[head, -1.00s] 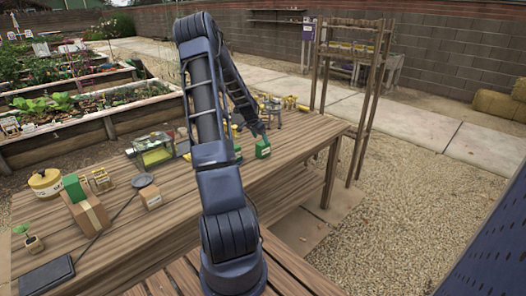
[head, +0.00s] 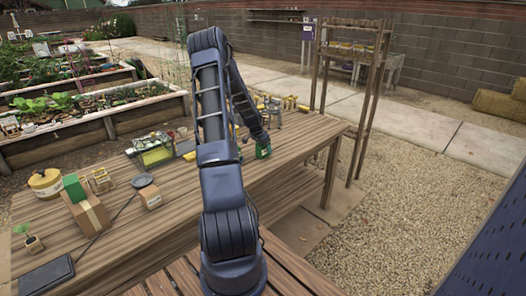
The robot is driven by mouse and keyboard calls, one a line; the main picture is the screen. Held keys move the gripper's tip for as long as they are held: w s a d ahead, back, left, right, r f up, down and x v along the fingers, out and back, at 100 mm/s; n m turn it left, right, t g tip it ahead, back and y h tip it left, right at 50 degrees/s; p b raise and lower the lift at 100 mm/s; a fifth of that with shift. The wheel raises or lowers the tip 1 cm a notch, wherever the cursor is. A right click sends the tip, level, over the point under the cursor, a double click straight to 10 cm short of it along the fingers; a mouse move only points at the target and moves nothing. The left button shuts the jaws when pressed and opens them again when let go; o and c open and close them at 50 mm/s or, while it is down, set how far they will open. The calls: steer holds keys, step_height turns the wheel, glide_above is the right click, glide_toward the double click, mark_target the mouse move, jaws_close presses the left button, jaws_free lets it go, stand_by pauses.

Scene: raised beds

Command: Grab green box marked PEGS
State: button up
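A small green box with a pale label (head: 263,151) stands on the wooden table near its right edge. The label is too small to read. My gripper (head: 261,140) is at the top of this box, pointing down, and hides its upper part. I cannot tell whether the fingers are open or shut, or whether they touch the box. Another green box (head: 74,187) sits on top of a cardboard box at the table's left.
A wooden rack (head: 365,110) stands beyond the right end.

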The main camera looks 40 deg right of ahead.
steer(key=c, duration=0.9)
steer(key=shift+r, duration=0.1)
steer(key=shift+c, duration=0.2)
